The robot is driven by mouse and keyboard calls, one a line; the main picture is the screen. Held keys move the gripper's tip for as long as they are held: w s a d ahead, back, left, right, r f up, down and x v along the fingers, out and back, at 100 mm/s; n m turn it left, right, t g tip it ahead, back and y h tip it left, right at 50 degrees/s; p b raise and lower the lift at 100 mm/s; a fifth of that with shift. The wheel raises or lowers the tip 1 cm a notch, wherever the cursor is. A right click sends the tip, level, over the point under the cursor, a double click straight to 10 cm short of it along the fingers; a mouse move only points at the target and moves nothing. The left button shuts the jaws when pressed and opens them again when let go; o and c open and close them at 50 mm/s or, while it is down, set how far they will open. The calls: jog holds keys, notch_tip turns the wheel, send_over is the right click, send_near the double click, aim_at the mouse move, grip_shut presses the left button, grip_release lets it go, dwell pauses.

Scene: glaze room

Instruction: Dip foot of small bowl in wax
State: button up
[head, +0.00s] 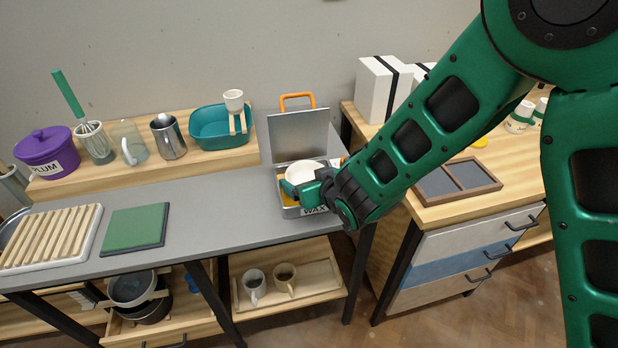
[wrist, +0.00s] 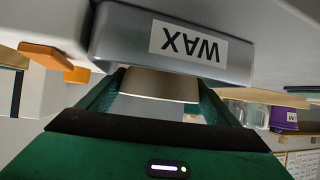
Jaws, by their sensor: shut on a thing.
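The small bowl (head: 304,171) is cream white, and my gripper (head: 303,190) is shut on it. In the head view the bowl is over the open grey wax pan (head: 290,212), whose label reads WAX. In the wrist view the bowl (wrist: 160,84) shows as a beige band between my fingers (wrist: 160,98), with the pan (wrist: 118,38) right behind it. The pan's lid (head: 298,136) stands raised, with an orange handle on top. The bowl's foot is hidden, so I cannot tell whether it touches the wax.
On the grey table stand a slatted white tray (head: 50,238) and a green mat (head: 135,227). A teal basin (head: 219,130), a metal jug (head: 168,138) and a purple PLUM pot (head: 46,155) stand on the back shelf. A divided wooden tray (head: 455,183) lies on the right cabinet.

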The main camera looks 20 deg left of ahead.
dwell(0.5)
jog(key=shift+r, duration=1.45)
dwell(0.3)
notch_tip(320, 180, up, 7)
dwell(0.8)
dwell(0.5)
